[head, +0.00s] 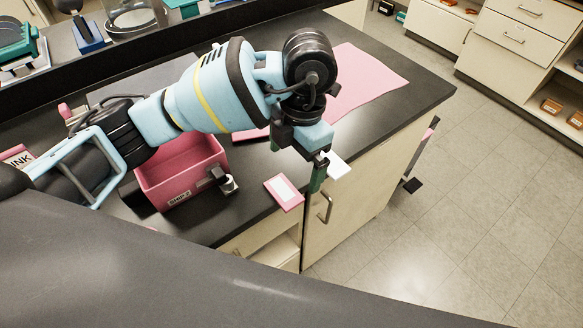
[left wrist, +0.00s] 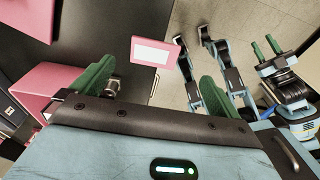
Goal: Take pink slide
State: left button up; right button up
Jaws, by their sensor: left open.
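The pink slide (head: 284,192), a flat pink piece with a white panel, lies on the dark counter near its front edge. It also shows in the left wrist view (left wrist: 153,51), beyond the fingertips and roughly between their lines. My left gripper (head: 318,177) points down just right of the slide in the head view, apart from it. In the left wrist view its green fingers (left wrist: 157,88) are wide apart with nothing between them. My right gripper (left wrist: 266,46) shows at the right of the left wrist view, away from the slide; its opening is unclear.
A pink open box (head: 182,172) with a label stands left of the slide, a small metal-ended fitting (head: 228,184) at its corner. A pink sheet (head: 365,85) lies behind on the dark counter (head: 420,92). Open floor lies to the right.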

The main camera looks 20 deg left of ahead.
aim_at(284, 191)
pick_arm(q)
jog(key=shift+a+f, duration=0.1)
jog(key=shift+f, duration=0.1)
jog(key=shift+s+a+f, duration=0.1)
jog(key=shift+s+f, duration=0.05)
jog(key=shift+f, duration=0.85)
jog(key=shift+a+f, duration=0.15)
jog(key=shift+f, duration=0.1)
jog(key=f, duration=0.2)
jog(key=a+f, duration=0.1)
jog(key=shift+s+f, duration=0.15)
jog(key=shift+s, duration=0.25)
jog(key=shift+f, duration=0.6)
pick_arm(e)
jog(key=shift+s+d, duration=0.1)
jog(key=shift+s, duration=0.3)
